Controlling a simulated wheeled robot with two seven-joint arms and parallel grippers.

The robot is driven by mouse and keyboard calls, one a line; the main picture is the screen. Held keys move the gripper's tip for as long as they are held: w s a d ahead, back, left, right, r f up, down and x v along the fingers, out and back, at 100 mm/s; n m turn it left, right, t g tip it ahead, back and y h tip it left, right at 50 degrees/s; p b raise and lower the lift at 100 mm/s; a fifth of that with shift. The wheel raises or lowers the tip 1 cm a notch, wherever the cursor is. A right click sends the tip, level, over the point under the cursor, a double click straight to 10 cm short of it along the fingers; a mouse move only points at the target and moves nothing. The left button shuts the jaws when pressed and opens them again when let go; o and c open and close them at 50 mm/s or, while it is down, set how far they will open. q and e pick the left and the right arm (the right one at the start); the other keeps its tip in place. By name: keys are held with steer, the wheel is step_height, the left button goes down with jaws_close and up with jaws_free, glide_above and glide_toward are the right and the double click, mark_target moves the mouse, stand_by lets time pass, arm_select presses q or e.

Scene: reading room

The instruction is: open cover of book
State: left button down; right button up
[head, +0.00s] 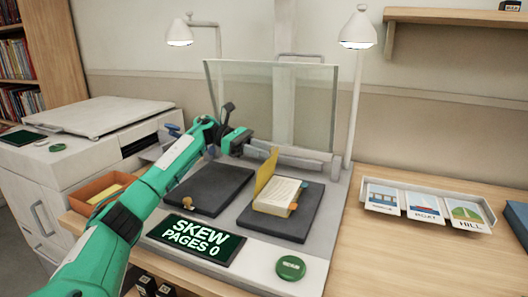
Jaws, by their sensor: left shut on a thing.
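The book (279,196) lies on the right dark pad (292,227) of the grey scanner bed, its white pages facing up. Its yellow cover (265,171) stands raised, roughly upright, along the left side of the pages. My left gripper (246,145) is behind and left of the cover's upper edge. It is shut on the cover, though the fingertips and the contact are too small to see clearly. My right gripper is not in view.
A clear upright panel (300,105) stands behind the gripper, with white lamps (357,30) above. The left dark pad (212,190) is mostly bare. A card tray (425,218) sits right.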

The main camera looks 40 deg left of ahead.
arm_select(q)
steer(key=shift+f, duration=0.4)
stand_by(0.5)
steer(key=c, duration=1.1)
jaws_free()
steer(key=shift+a, duration=0.15)
